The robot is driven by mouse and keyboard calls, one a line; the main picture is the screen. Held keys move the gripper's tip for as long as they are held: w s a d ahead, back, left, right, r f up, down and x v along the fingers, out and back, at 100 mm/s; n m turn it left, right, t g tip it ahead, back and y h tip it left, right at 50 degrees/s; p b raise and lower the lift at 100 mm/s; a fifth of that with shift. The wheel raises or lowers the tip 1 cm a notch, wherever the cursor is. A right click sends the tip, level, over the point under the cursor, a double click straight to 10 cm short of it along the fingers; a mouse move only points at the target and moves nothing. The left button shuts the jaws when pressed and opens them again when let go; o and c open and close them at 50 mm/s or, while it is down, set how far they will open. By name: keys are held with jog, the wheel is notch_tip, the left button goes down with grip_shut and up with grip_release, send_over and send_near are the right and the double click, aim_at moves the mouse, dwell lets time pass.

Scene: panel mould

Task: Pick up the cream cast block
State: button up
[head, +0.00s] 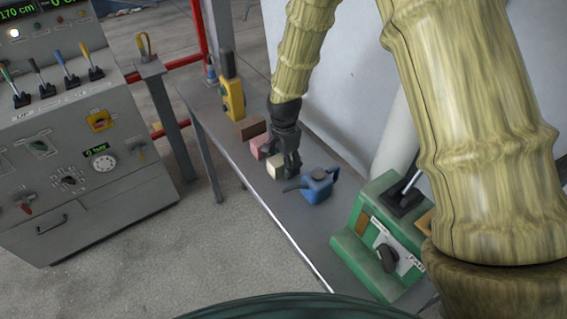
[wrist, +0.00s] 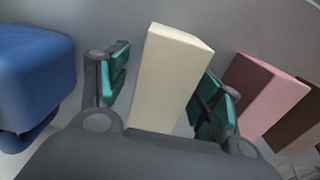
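The cream cast block (head: 275,167) sits on the grey bench, below and in front of my gripper (head: 284,166). In the wrist view the cream block (wrist: 166,80) stands between the two teal-padded fingers of my gripper (wrist: 160,92). The fingers are spread, one on each side of the block. A gap shows at the left finger; the right finger is very close to the block, and I cannot tell if it touches. The block's lower end is hidden by my gripper's body.
A pink block (head: 258,147) and a brown block (head: 250,128) stand in a row beyond the cream one. A blue oil can (head: 318,186) is close on the other side. A green machine (head: 375,240) and a yellow device (head: 233,98) stand on the bench (head: 290,225).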

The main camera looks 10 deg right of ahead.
jog(key=c, duration=1.1)
jog(key=shift+r, duration=0.1)
jog(key=shift+c, duration=0.2)
